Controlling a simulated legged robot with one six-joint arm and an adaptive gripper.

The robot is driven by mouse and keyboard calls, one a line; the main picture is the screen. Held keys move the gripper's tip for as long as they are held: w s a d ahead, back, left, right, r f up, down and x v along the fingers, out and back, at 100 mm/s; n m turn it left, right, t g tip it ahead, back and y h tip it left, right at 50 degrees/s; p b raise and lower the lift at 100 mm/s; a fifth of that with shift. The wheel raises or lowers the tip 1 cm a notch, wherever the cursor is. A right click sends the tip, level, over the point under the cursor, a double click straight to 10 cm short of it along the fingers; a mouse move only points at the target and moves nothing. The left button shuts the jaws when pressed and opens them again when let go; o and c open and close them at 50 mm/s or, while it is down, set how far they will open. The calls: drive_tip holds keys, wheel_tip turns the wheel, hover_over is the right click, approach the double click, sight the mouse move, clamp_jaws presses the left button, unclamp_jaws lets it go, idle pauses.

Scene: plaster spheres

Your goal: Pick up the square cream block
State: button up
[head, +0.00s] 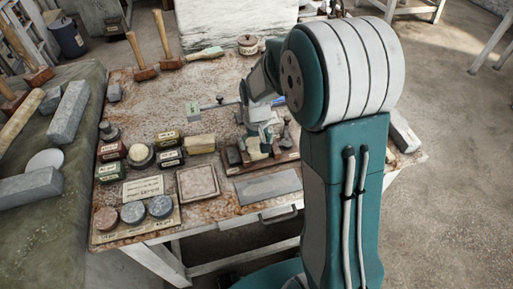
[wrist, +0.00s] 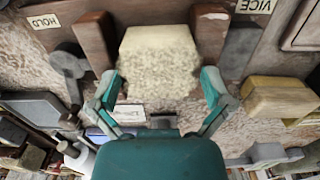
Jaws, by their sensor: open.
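The square cream block (wrist: 158,62) has a smooth pale top face and a rough, grainy side in the wrist view. It stands between two brown wooden jaws (wrist: 95,42) of a vice. In the head view the block (head: 255,153) is partly hidden by my gripper (head: 262,137), which is right above the vice. In the wrist view my gripper (wrist: 162,88) is open, with one teal finger at each side of the block's near part. Whether the fingers touch it I cannot tell.
A yellowish block (head: 200,143) lies left of the vice, near small labelled boxes (head: 168,139). A square tray (head: 197,183) and a grey slab (head: 268,186) lie in front. Round pucks (head: 133,212) sit at the front left. The table's back middle is mostly clear.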

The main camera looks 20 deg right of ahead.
drive_tip(key=c, duration=1.1)
drive_tip(key=shift+c, duration=0.2)
